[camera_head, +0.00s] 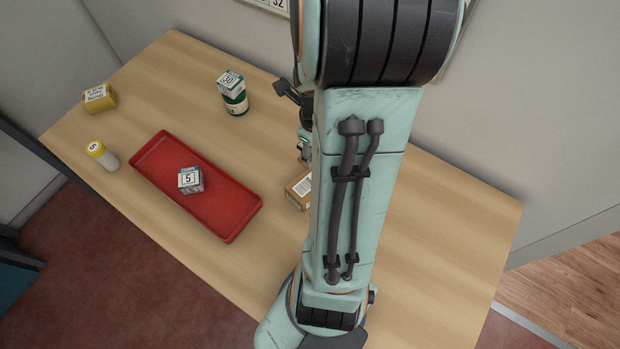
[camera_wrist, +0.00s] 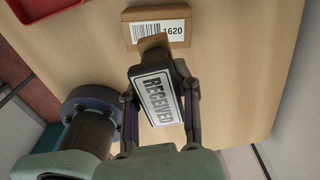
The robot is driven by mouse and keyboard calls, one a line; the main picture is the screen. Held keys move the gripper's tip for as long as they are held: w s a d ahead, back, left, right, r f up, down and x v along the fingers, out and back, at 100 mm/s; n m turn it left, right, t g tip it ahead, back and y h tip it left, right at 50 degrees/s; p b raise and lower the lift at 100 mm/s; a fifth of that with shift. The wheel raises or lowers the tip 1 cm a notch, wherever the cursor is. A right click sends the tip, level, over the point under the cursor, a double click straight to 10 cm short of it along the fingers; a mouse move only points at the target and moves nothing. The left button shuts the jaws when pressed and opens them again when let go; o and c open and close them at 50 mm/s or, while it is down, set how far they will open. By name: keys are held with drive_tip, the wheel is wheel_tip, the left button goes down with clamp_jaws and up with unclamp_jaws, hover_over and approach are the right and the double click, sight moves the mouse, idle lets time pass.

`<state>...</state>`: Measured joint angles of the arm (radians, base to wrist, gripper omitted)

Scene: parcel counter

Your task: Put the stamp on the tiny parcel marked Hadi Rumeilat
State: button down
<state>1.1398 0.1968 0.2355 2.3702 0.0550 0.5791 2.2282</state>
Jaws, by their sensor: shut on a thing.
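My gripper (camera_wrist: 160,84) is shut on a dark stamp (camera_wrist: 158,100) with a white plate reading "RECEIVED". A brown end of the held stamp overlaps the near edge of a small brown parcel (camera_wrist: 157,30) in the wrist view; I cannot tell whether they touch. That parcel's label shows a barcode and "1620"; I read no name on it. In the head view the parcel (camera_head: 299,190) is partly hidden behind my arm. A yellow parcel (camera_head: 100,103) lies at the far left, its label too small to read.
A red tray (camera_head: 228,222) holds a small white cube (camera_head: 189,180) marked "5". A white cube (camera_head: 231,80) marked "30" sits on a green can (camera_head: 236,104). The table's right side is clear.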

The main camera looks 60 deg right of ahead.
drive_tip(key=f, duration=0.7)
drive_tip(key=shift+w+a+f, duration=0.1)
drive_tip(key=shift+w+f, duration=0.1)
drive_tip(key=shift+w, duration=0.1)
drive_tip(key=shift+f, duration=0.1)
drive_tip(key=c, duration=0.8)
unclamp_jaws()
